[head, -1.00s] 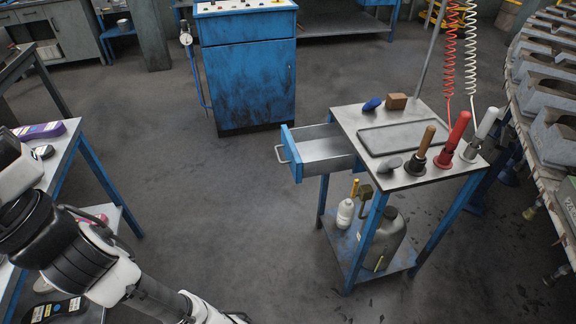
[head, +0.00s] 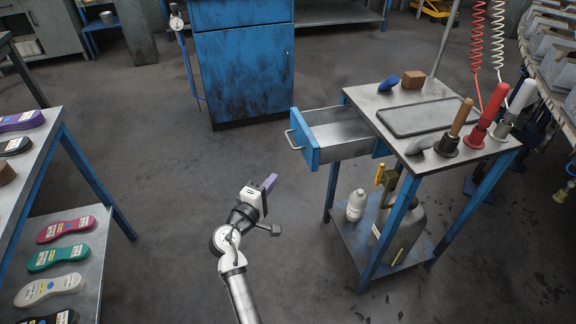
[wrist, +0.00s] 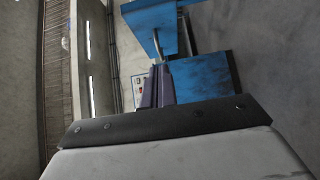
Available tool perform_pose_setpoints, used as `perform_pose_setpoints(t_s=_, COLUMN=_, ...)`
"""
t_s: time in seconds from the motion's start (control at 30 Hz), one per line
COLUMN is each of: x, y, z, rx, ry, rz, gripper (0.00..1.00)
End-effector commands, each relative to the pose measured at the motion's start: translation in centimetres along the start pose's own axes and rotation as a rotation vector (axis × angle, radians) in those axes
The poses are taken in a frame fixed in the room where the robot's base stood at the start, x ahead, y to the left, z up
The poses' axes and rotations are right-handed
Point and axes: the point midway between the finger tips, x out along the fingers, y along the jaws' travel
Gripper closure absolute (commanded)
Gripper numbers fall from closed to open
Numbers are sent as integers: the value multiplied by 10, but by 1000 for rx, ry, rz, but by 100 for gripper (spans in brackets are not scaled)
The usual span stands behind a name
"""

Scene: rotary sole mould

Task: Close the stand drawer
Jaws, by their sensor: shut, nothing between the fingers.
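The stand drawer (head: 340,135) is pulled out from the left side of the stand (head: 410,110). It has a blue front (head: 306,142) with a metal handle (head: 293,140), and its grey tray looks empty. My gripper (head: 270,183) is left of and nearer than the drawer front in the head view, apart from it, with its purple fingers together and empty. In the wrist view the shut fingers (wrist: 158,85) show at centre. The blue drawer front (wrist: 145,22) with its handle (wrist: 157,42) is above them there.
A stained blue cabinet (head: 243,70) stands behind. A shelf rack (head: 95,180) with coloured soles is at left. The stand carries a tray (head: 430,118) and several handled tools; a jug (head: 400,230) and a white bottle (head: 356,205) sit below. The floor left of the drawer is clear.

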Motion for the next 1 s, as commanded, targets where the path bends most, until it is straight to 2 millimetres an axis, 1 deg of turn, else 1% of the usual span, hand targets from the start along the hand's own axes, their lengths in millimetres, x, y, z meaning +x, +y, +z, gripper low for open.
perform_pose_setpoints(t_s=0.17, x=24, y=4, z=1, rx=1, ry=-4, rz=1, gripper=100)
perform_pose_setpoints(t_s=0.4, x=76, y=5, z=0, rx=3, ry=-1, rz=1, gripper=100)
perform_pose_setpoints(t_s=0.53, x=102, y=5, z=-1, rx=5, ry=0, rz=1, gripper=100)
perform_pose_setpoints(t_s=0.6, x=109, y=5, z=10, rx=4, ry=0, rz=-1, gripper=100)
perform_pose_setpoints(t_s=0.73, x=119, y=4, z=21, rx=4, ry=2, rz=0, gripper=100)
perform_pose_setpoints(t_s=0.83, x=124, y=3, z=25, rx=4, ry=4, rz=0, gripper=100)
perform_pose_setpoints(t_s=1.0, x=126, y=2, z=27, rx=4, ry=5, rz=0, gripper=100)
